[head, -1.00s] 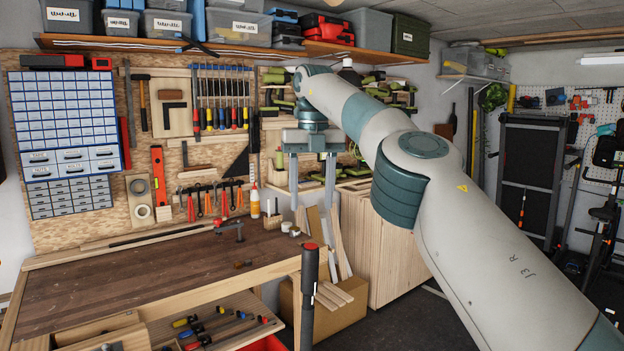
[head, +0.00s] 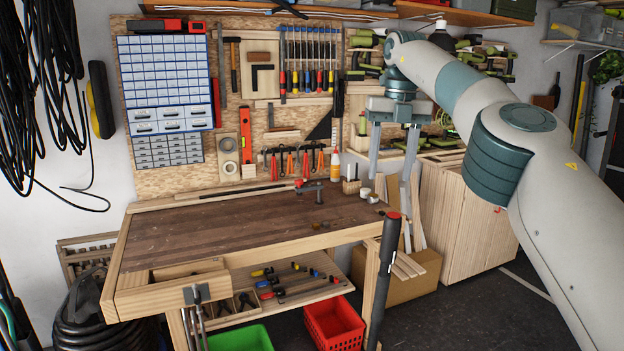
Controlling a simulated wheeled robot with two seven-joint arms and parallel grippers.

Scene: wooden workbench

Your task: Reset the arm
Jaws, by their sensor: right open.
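My right arm (head: 560,190) comes in from the right, raised and reaching across toward the back. Its gripper (head: 390,180) points down with two long grey fingers, spread apart with nothing between them. It appears in front of the shelves and cabinet to the right of the workbench (head: 225,235). Its fingers overlap the background there, and no contact shows. My left gripper is not in view.
A pegboard of tools (head: 180,180) stands behind the bench. A small clamp (head: 312,188) and a glue bottle (head: 335,165) are at the bench's right. A black red-topped post (head: 383,275) rises at the front right corner. Red (head: 333,325) and green (head: 240,340) crates sit below. Most of the benchtop is clear.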

